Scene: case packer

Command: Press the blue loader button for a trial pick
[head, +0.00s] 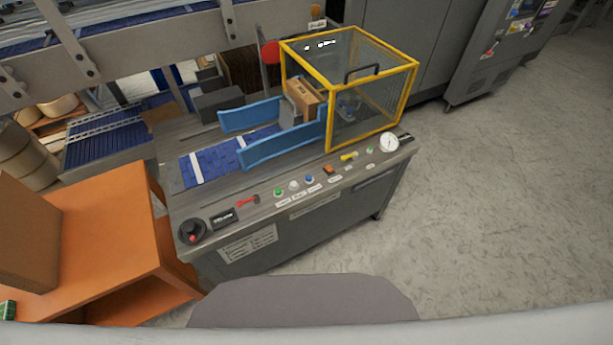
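The blue button (309,180) sits on the front panel of the grey case packer (290,212). It is in a row with a green button (279,192) and a white button (294,186) to its left. Small labels lie below these buttons, too small to read. Neither of my grippers is in the head view, and nothing touches the blue button.
A red lever (248,200) and a black knob (191,231) are left of the buttons. An orange table (110,225) stands left. The right floor is clear.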

